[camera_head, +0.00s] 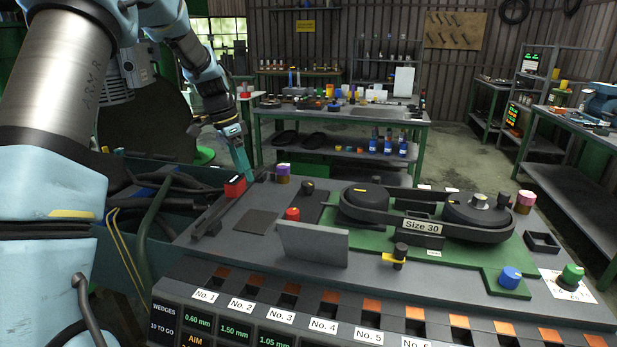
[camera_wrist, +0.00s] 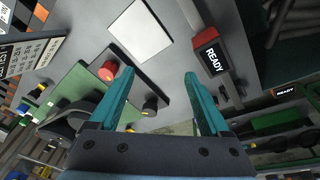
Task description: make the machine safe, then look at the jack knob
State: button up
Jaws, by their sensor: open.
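The machine is a grey bench unit with a green plate (camera_head: 338,222) bearing two black wheels in a black belt, labelled "Size 30" (camera_head: 421,226). My gripper (camera_head: 246,172) is over its far left corner, by a red box (camera_head: 234,187). In the wrist view my gripper (camera_wrist: 158,75) is open and empty, and the box (camera_wrist: 212,57) reads "READY". A red knob (camera_head: 292,214) stands behind an upright grey plate (camera_head: 312,243); it also shows in the wrist view (camera_wrist: 107,70). Which knob is the jack knob I cannot tell; candidates include a black knob (camera_head: 307,187) and a black-and-yellow one (camera_head: 399,252).
Blue (camera_head: 510,278) and green (camera_head: 572,275) knobs stand at the right. A purple-topped post (camera_head: 283,172) is at the back edge. Numbered slots line the front. Dark hoses (camera_head: 150,192) lie at the left. A workbench (camera_head: 340,116) stands behind, with open floor to its right.

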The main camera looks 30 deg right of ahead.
aim_at(307, 183)
jog(key=w+d+m+g+h+p, duration=0.15)
jog(key=d+m, duration=0.65)
jog(key=d, duration=0.8)
jog(key=p+x, duration=0.2)
jog(key=x, duration=0.2)
jog(key=p+x, duration=0.2)
jog(key=x, duration=0.3)
jog(key=shift+s+a+f+p, duration=0.15)
jog(key=shift+s+f+p, duration=0.05)
jog(key=shift+f+p, duration=0.2)
jog(key=shift+g, duration=0.25)
jog(key=shift+c, duration=0.3)
jog(key=shift+r, duration=0.1)
grip_shut()
jog(key=shift+b, duration=0.65)
